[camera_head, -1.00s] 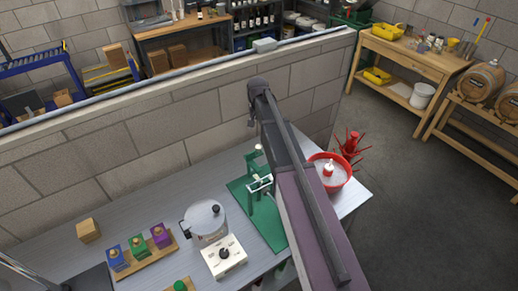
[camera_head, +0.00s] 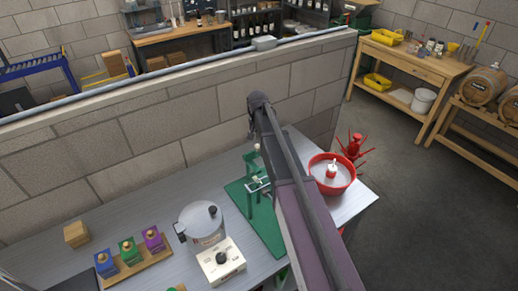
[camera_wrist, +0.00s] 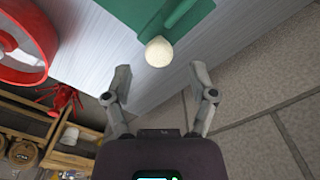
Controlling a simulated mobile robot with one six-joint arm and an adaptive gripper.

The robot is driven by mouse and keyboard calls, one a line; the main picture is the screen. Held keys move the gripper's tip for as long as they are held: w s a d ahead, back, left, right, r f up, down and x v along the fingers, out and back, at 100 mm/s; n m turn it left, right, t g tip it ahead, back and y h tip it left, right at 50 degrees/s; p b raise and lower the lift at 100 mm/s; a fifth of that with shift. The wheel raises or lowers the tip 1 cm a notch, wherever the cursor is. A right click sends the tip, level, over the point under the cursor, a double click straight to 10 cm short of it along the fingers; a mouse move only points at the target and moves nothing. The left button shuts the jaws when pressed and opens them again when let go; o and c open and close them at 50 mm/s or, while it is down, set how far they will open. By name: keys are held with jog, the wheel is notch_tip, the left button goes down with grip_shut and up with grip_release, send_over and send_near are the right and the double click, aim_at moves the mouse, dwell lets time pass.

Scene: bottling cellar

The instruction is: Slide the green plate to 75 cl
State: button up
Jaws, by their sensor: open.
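A green stand (camera_head: 251,170) rises from a green base (camera_head: 262,222) on the metal-topped bench, with a pale knob at its top and a pale frame lower down. I cannot make out a separate sliding plate or a 75 cl mark. In the wrist view, a green part (camera_wrist: 160,18) with a cream round knob (camera_wrist: 159,52) lies just beyond my open gripper (camera_wrist: 160,72). The knob lines up with the gap between the fingertips, and nothing is held. My arm hides part of the stand's right side and the gripper in the head view.
A red basin (camera_head: 332,176) and a red spiky stand (camera_head: 354,147) are to the right. A steel pot (camera_head: 202,222), a white dial box (camera_head: 221,262) and coloured blocks on a wooden board (camera_head: 140,269) are to the left. A block wall (camera_head: 150,130) runs behind the bench.

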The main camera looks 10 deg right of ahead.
jog(key=shift+f+b, duration=0.9)
jog(key=shift+f, duration=0.3)
